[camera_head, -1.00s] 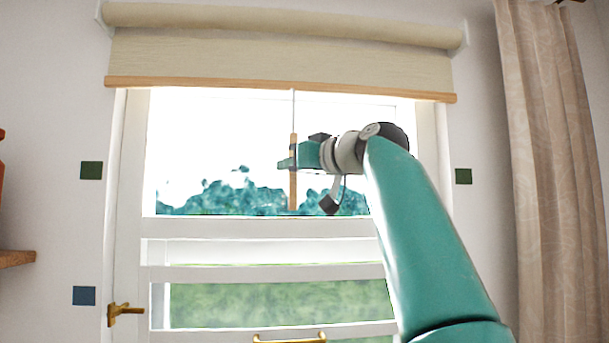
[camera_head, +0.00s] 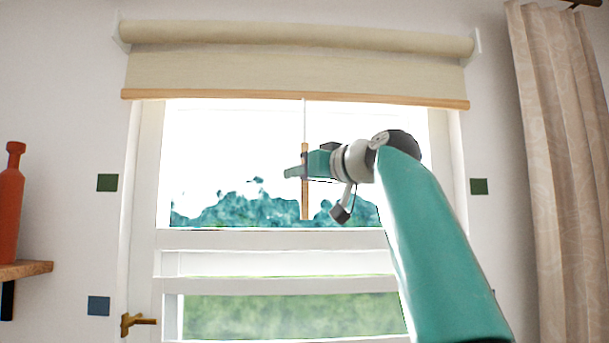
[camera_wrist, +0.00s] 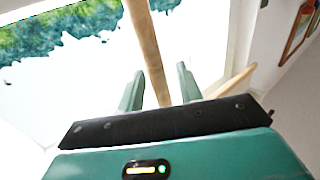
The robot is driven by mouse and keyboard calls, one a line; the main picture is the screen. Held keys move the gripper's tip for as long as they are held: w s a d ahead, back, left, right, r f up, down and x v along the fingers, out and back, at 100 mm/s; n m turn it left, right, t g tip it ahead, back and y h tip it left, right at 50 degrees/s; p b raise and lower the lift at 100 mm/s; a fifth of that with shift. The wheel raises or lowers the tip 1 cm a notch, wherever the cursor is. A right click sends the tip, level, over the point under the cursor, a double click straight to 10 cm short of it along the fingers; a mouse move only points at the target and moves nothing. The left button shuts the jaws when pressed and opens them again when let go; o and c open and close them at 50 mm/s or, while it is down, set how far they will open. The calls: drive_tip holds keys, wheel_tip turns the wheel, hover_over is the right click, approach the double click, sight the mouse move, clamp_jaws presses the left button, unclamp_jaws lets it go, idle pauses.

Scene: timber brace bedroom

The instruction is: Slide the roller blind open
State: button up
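The beige roller blind (camera_head: 290,67) hangs across the top of the window, rolled mostly up, with a wooden bottom bar (camera_head: 300,98). A thin cord runs down from the bar to a slim wooden pull stick (camera_head: 305,205) in front of the glass. My gripper (camera_head: 294,172) is at the stick's middle height. In the wrist view, the stick (camera_wrist: 146,45) passes between the two fingers of my gripper (camera_wrist: 160,80). The fingers are apart, with a gap showing on each side of the stick. The stick's lower end is hidden behind the gripper body there.
The white window frame (camera_head: 290,240) has a brass handle (camera_head: 137,322) at lower left. A pale curtain (camera_head: 560,170) hangs on the right. A red bottle (camera_head: 11,205) stands on a wooden shelf (camera_head: 28,269) at left. Small coloured squares are on the walls. Space around the stick is clear.

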drive_tip(key=v, duration=1.3)
drive_tip(key=shift+s+d, duration=0.2)
drive_tip(key=shift+s, duration=0.15)
drive_tip(key=shift+o, duration=0.2)
